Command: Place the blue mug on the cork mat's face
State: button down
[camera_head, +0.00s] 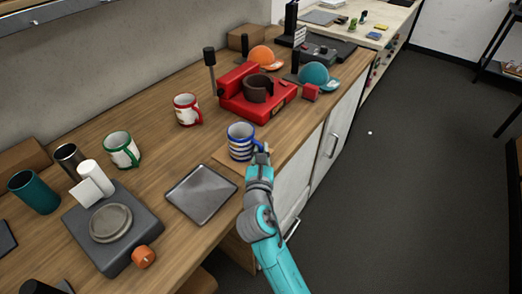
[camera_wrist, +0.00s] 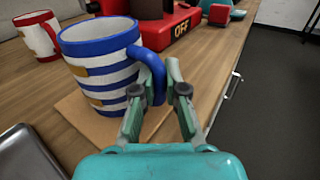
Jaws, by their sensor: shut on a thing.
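The blue mug (camera_head: 241,141), with blue and white stripes and tan patches, stands upright at the counter's front edge. It also shows large in the wrist view (camera_wrist: 102,70). My gripper (camera_head: 262,157) is shut on the mug's blue handle, one finger on each side of it in the wrist view (camera_wrist: 157,92). The cork mat (camera_head: 223,158), a thin tan square, lies under the mug; part of it shows around the mug's base in the wrist view (camera_wrist: 78,116). I cannot tell whether the base touches the mat or hangs just above it.
A grey metal tray (camera_head: 201,193) lies left of the mat. A red-and-white mug (camera_head: 187,109) and a green-and-white mug (camera_head: 122,150) stand farther back. A red machine (camera_head: 257,94) marked OFF stands behind the blue mug. A grey scale-like device (camera_head: 112,232) is at front left.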

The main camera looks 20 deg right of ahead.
jog(key=c, duration=1.2)
grip_release()
jog(key=shift+f, duration=0.1)
jog(key=shift+s, duration=0.1)
jog(key=v, duration=1.1)
jog(key=shift+s+a, duration=0.15)
jog(key=shift+s, duration=0.25)
